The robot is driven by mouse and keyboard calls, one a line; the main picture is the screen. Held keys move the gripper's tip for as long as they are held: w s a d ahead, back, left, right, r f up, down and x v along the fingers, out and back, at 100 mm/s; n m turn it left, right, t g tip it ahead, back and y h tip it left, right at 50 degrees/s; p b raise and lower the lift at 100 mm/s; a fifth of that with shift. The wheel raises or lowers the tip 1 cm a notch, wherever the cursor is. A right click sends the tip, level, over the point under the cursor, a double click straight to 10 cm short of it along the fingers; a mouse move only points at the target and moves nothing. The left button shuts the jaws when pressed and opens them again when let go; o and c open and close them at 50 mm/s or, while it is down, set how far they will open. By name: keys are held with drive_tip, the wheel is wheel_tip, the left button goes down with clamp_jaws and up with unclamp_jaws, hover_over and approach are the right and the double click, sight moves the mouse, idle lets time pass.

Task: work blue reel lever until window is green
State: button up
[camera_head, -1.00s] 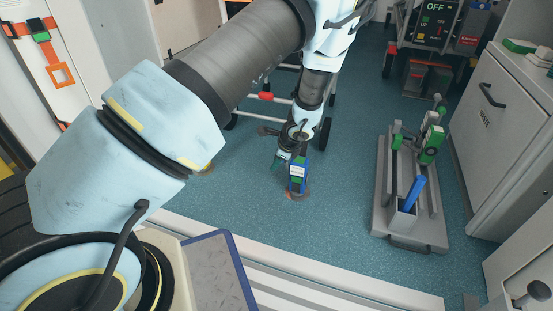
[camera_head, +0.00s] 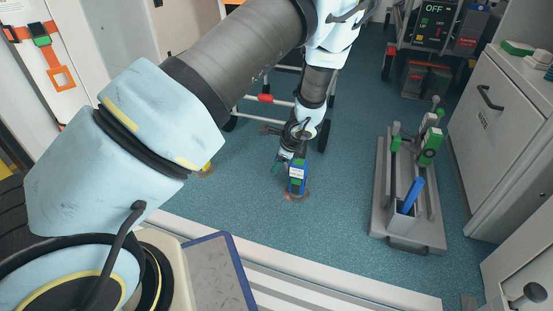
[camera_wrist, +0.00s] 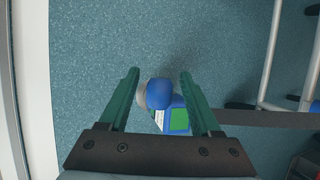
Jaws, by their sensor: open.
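A blue reel unit (camera_head: 297,184) with a white label stands on a round brownish base on the floor, below my gripper (camera_head: 282,163). In the wrist view, a rounded blue lever knob (camera_wrist: 159,93) lies between the two dark green fingers of my gripper (camera_wrist: 160,73). The fingers are apart, with a gap on the right side of the knob; the left finger is close to it, and I cannot tell whether they touch. Behind the knob the blue body shows a green square (camera_wrist: 179,120), partly beside the right finger. The lever's shaft is hidden.
A grey floor stand (camera_head: 409,232) with a blue handle (camera_head: 415,190) and green parts is at the right. A cabinet (camera_head: 500,130) stands beyond it. A wheeled frame (camera_head: 264,98) is behind my gripper. Blue-green floor between reel and stand is clear.

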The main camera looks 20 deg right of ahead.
drive_tip(key=a+p+v, duration=0.1)
drive_tip(key=p+v, duration=0.2)
drive_tip(key=v, duration=0.5)
drive_tip(key=shift+s+d+r, duration=0.2)
drive_tip(key=shift+d+r, duration=0.2)
drive_tip(key=shift+d, duration=0.15)
